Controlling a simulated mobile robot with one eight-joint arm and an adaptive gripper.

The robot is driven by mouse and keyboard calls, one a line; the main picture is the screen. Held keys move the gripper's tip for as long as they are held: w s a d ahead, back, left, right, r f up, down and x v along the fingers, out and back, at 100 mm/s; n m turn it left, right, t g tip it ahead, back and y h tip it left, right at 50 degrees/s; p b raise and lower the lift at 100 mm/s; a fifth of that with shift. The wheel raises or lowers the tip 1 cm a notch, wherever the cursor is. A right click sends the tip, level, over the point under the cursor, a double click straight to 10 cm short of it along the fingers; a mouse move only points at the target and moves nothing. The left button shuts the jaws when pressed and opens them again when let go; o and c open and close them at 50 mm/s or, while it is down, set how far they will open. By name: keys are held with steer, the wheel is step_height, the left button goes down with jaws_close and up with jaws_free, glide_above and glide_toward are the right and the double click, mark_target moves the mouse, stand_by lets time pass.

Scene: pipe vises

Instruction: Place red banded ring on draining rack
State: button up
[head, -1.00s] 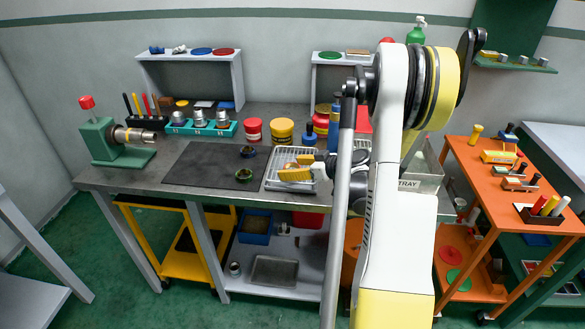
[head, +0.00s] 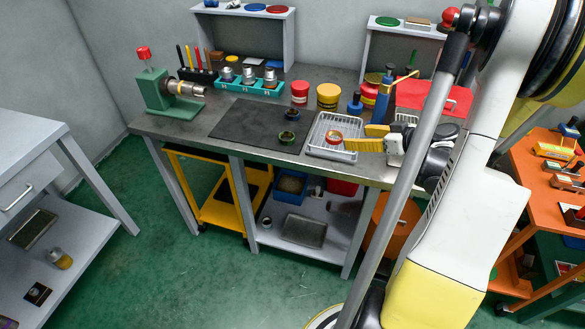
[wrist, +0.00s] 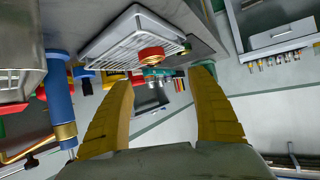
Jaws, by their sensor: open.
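The red banded ring (head: 334,137), red with a brass-coloured band, is at the draining rack, a white wire tray (head: 318,126). In the wrist view the ring (wrist: 151,55) shows against the edge of the wire rack (wrist: 120,42). It appears to rest on the rack, though its underside is hidden. My gripper (head: 354,138) is at the right of the ring, over the rack's right side, its yellow fingers pointing left. In the wrist view my gripper (wrist: 163,78) has its fingers wide apart with nothing between them; the ring is beyond the fingertips.
A dark mat (head: 262,124) with two small dark rings lies left of the rack. A blue-bodied tool (head: 383,92) stands behind my gripper. Red (head: 299,93) and yellow (head: 328,96) tubs stand behind the rack. A green vise (head: 165,92) is at the bench's left end.

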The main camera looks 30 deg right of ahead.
steer(key=w+a+r+m+g, duration=0.1)
steer(key=a+r+g, duration=0.15)
steer(key=a, duration=0.75)
steer(key=w+a+r+g, duration=0.1)
steer(key=a+r+g, duration=0.15)
steer(key=a, duration=0.65)
steer(key=s+a+r+h, duration=0.1)
steer(key=s+a+r, duration=0.1)
steer(key=s+a, duration=0.3)
steer(key=s+a+r+h, duration=0.1)
steer(key=s+a+r, duration=0.2)
steer(key=s+a, duration=0.3)
steer(key=shift+s+a+m+h, duration=0.3)
steer(key=shift+a+m, duration=0.1)
steer(key=shift+a, duration=1.9)
